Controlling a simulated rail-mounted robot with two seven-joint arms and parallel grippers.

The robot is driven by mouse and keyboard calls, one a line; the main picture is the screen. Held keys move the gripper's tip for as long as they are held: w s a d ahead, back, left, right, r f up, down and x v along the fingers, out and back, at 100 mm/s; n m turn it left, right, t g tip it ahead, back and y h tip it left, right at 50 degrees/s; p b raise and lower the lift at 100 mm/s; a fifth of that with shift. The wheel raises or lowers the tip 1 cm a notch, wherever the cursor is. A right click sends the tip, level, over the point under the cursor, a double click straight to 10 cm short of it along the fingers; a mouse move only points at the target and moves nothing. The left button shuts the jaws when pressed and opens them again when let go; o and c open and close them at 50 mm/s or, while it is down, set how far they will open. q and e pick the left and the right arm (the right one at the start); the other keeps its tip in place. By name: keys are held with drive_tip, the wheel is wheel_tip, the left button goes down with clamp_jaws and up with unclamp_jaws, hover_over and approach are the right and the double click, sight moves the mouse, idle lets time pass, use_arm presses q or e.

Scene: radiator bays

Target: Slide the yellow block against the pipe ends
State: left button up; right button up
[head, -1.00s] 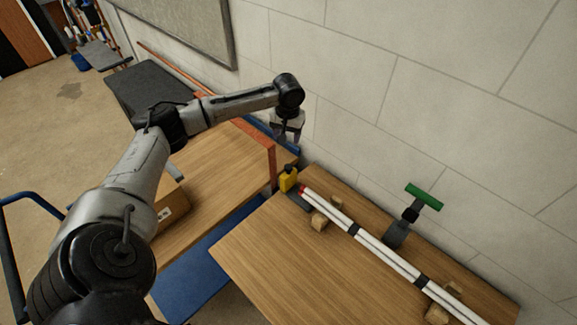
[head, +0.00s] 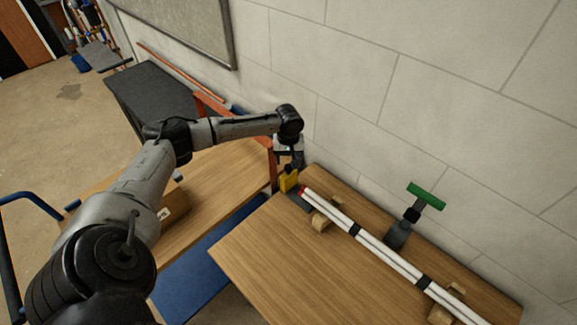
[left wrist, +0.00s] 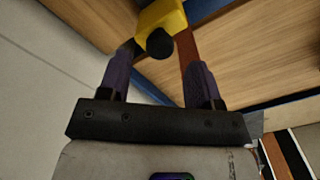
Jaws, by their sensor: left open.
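The yellow block (head: 288,181) stands at the far left corner of the wooden table, on a dark strip, close to the red-tipped pipe ends (head: 303,191). A small gap seems to show between block and pipe ends. The block, with a black knob, also shows at the top of the left wrist view (left wrist: 168,20). My left gripper (head: 290,165) hangs just above the block, pointing down. In the left wrist view, its open fingers (left wrist: 158,62) have the black knob between or just beyond their tips; I cannot tell whether they touch it. My right gripper is not in view.
White pipes (head: 376,250), bound with black bands, lie on wooden supports (head: 322,221). A green-topped stand (head: 426,196) is behind them. The block wall (head: 350,130) closes the back; an orange frame (head: 272,165) is left of the gripper. The table front (head: 280,255) is clear.

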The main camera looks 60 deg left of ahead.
sight(288, 166)
use_arm(q)
drive_tip(key=shift+f, duration=1.8)
clamp_jaws()
